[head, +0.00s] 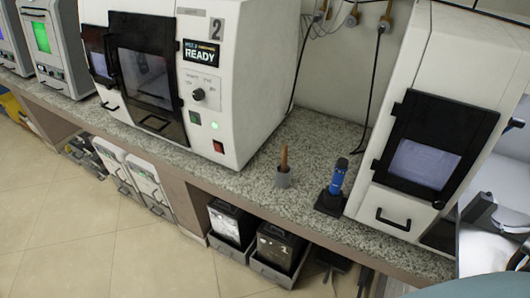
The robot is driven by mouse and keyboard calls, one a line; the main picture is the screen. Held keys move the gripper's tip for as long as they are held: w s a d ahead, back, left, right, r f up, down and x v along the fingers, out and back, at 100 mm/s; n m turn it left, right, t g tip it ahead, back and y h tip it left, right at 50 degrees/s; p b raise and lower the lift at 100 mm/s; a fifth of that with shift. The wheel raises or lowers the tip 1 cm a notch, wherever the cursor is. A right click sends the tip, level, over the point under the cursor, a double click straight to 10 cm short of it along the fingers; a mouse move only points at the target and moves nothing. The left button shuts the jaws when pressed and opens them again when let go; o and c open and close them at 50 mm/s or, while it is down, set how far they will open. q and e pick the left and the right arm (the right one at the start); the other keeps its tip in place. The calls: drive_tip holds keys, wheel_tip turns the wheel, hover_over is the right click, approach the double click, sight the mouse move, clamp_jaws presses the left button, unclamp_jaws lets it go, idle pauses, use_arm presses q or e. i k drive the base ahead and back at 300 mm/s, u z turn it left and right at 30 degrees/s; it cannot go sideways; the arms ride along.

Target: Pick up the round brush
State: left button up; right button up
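I cannot make out either gripper in the head view.
A large white machine (250,80) labelled 2, its screen reading READY, stands left of the cup. Another white machine (450,60) stands right. The speckled counter (245,190) is clear around the cup. Grey bins (285,270) sit on the floor below. Black cables hang behind.

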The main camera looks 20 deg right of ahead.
sight(284, 155)
drive_tip(key=z, duration=0.45)
drive_tip(key=i, duration=0.75)
drive_tip(key=z, duration=0.85)
